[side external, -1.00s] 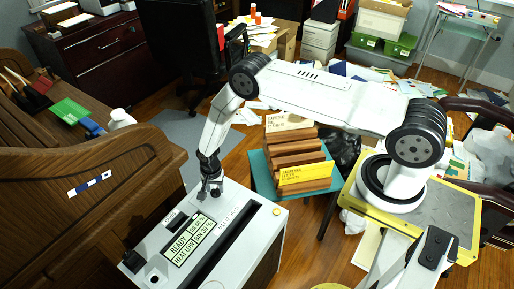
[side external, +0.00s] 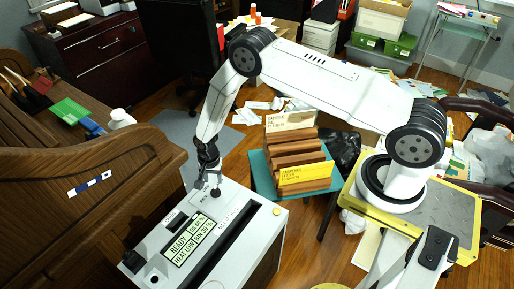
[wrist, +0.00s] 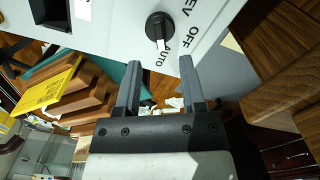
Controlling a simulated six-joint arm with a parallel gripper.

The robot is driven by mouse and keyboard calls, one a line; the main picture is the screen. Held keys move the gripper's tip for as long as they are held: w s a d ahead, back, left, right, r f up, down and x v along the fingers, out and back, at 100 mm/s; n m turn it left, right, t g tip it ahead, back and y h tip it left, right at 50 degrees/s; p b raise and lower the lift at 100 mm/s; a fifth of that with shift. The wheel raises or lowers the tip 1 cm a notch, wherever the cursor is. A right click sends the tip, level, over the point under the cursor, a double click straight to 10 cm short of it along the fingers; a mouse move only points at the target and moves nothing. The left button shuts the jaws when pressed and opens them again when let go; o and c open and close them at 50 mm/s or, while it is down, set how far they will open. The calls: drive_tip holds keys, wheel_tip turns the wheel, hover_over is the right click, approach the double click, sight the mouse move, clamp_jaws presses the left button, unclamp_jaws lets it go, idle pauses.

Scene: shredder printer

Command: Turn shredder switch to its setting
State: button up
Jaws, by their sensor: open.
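The shredder (side external: 258,216) is a pale box with a dark slot along its top. Its switch, a round black knob (wrist: 158,27) with a white pointer, shows near the top of the wrist view. The pointer lies toward the word AUTO; OFF and a partly cut-off label ending in EV are printed beside it. My gripper (wrist: 160,65) is open and empty, its two fingers apart on either side of the knob's line but short of it. In the side external view my gripper (side external: 207,189) hangs over the shredder's far end and makes the knob hard to see.
A display panel (side external: 190,239) reading READY sits on the shredder top. A wooden desk (side external: 100,200) stands close on the left. A teal table (side external: 260,175) with stacked brown folders (side external: 295,160) is behind the shredder. Papers litter the floor.

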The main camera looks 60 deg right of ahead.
drive_tip(key=shift+r, duration=1.15)
drive_tip(key=r, duration=0.1)
wheel_tip(320, 180, up, 18)
drive_tip(key=n+t, duration=0.1)
drive_tip(key=n, duration=0.5)
hover_over(215, 189)
drive_tip(key=s+d, duration=0.1)
drive_tip(key=s, duration=0.5)
drive_tip(key=s+d+r+n+t, duration=0.1)
drive_tip(key=s+r+n, duration=0.5)
drive_tip(key=s, duration=0.7)
wheel_tip(215, 189, up, 2)
drive_tip(key=shift+s+r+t, duration=0.1)
drive_tip(key=shift+s+t, duration=0.2)
